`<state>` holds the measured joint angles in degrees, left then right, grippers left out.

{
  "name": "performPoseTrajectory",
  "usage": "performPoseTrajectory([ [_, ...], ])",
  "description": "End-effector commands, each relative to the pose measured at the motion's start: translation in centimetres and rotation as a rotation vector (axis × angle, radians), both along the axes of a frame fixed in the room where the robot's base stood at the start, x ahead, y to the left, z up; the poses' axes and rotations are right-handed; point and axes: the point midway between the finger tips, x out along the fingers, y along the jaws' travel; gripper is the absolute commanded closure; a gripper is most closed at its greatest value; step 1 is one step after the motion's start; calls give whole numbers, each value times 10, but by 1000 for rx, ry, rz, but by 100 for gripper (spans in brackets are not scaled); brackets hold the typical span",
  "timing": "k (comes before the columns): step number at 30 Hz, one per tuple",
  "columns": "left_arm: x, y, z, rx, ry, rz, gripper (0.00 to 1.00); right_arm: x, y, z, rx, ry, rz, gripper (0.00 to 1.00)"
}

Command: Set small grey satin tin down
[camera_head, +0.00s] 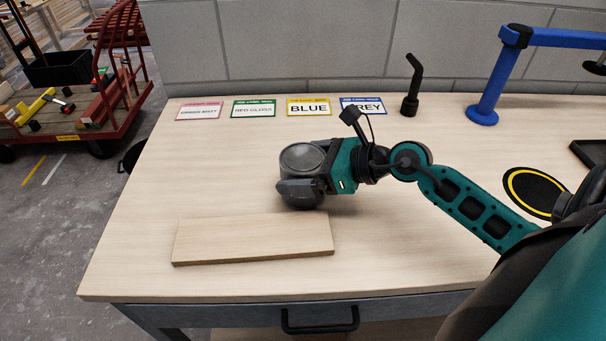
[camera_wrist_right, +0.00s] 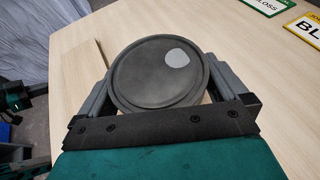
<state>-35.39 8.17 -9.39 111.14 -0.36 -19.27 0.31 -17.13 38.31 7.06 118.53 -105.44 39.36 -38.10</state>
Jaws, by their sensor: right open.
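The small grey tin (camera_head: 301,158) is round and stands upright on the pale wooden table (camera_head: 240,185), behind the plain batten. My right gripper (camera_head: 302,180) reaches in from the right at table height, with its fingers on either side of the tin. In the right wrist view the tin's dark grey lid (camera_wrist_right: 150,80) has a lighter grey spot, and the open fingers flank it. Whether a finger still touches its side I cannot tell. The tin's lower side is partly hidden by the near finger.
A plain wooden batten (camera_head: 252,240) lies just in front of the tin. Several label cards, including BLUE (camera_head: 308,107), line the back. A black post (camera_head: 411,88), a blue stand (camera_head: 483,112) and a black disc with a yellow ring (camera_head: 535,191) are right. The table's left is clear.

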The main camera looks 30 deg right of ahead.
Motion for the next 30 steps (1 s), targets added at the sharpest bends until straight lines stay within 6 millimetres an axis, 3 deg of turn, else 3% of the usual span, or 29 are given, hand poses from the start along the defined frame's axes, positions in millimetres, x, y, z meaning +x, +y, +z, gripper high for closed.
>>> performPoseTrajectory([
  [4, 0, 0, 0, 0, 0, 0, 100, 0, 0, 0, 0, 0, 0, 1],
  [25, -5, 1, -2, 1, 9, 1, 100, 0, 0, 2, 1, -5, 0, 68],
  [30, -4, 1, -2, 1, 9, 1, 100, 0, 0, 3, 1, -5, 0, 68],
])
